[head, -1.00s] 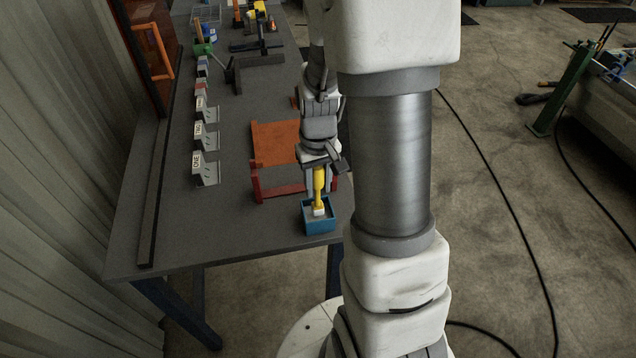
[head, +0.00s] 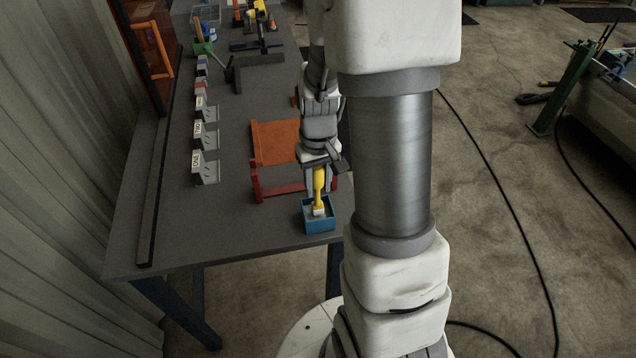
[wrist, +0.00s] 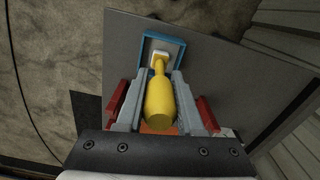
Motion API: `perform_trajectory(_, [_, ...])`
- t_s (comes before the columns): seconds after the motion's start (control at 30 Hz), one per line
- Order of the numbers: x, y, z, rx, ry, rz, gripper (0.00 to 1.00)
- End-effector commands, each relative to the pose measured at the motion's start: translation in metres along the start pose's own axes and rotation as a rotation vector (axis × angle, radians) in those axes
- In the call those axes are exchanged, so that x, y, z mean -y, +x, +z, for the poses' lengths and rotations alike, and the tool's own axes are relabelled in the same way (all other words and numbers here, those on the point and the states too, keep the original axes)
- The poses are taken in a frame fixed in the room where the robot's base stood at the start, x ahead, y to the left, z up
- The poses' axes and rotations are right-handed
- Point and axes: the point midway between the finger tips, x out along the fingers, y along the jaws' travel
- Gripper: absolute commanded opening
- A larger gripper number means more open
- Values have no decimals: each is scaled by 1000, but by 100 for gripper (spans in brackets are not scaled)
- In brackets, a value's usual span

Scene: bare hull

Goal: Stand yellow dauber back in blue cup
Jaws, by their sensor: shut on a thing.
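The yellow dauber (head: 319,183) is upright in my gripper (head: 318,187), its pale head pointing down. The blue cup (head: 320,226) is a square, open box near the table's front right edge. In the head view the dauber's head shows within the cup's opening; I cannot tell whether it touches the bottom. In the wrist view the yellow dauber (wrist: 161,104) lies between the two grey fingers of my gripper (wrist: 160,90), which are shut on it. The blue cup's rim (wrist: 147,45) frames the dauber's head there.
Several labelled grey holders (head: 207,168) line the left of the grey table (head: 180,230). Tools crowd the far end. The table's front left is clear.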

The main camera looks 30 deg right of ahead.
Motion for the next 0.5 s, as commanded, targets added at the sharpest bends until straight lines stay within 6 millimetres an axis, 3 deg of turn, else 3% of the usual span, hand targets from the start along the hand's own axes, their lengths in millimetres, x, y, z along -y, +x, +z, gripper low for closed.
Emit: perform_trajectory(0.5, [0, 9, 0, 0, 0, 0, 0])
